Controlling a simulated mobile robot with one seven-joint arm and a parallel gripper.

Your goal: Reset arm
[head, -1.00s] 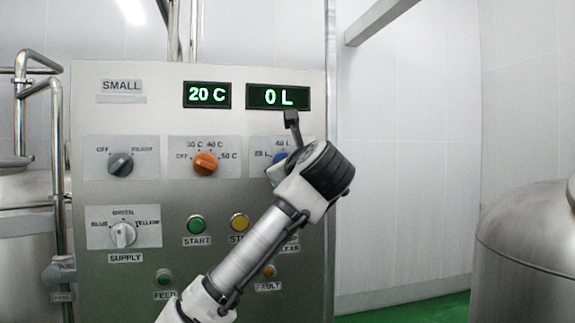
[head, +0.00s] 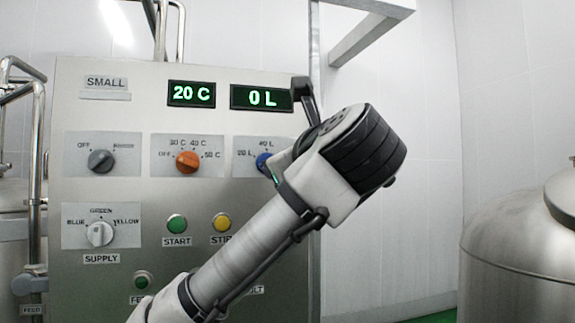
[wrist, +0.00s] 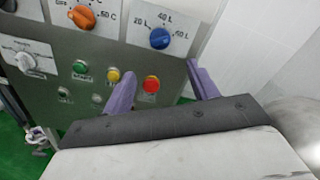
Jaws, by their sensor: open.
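My arm (head: 250,250) reaches up and right across the lower right of the control panel (head: 130,110) in the head view. In the wrist view my gripper (wrist: 158,72) is open, its two purple fingers apart with nothing between them. The panel's red button (wrist: 151,84) and blue knob (wrist: 160,38) show behind the gap between the fingers. I cannot tell how far the fingertips are from the panel. In the head view the arm hides part of the panel's lower right, including the red button.
The displays read 20 C (head: 191,94) and 0 L (head: 262,97). A grey knob (head: 101,160), an orange knob (head: 187,162) and a supply knob (head: 100,234) face me. A steel tank (head: 520,260) stands at the right, with pipes (head: 20,80) at the left. White wall lies between panel and tank.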

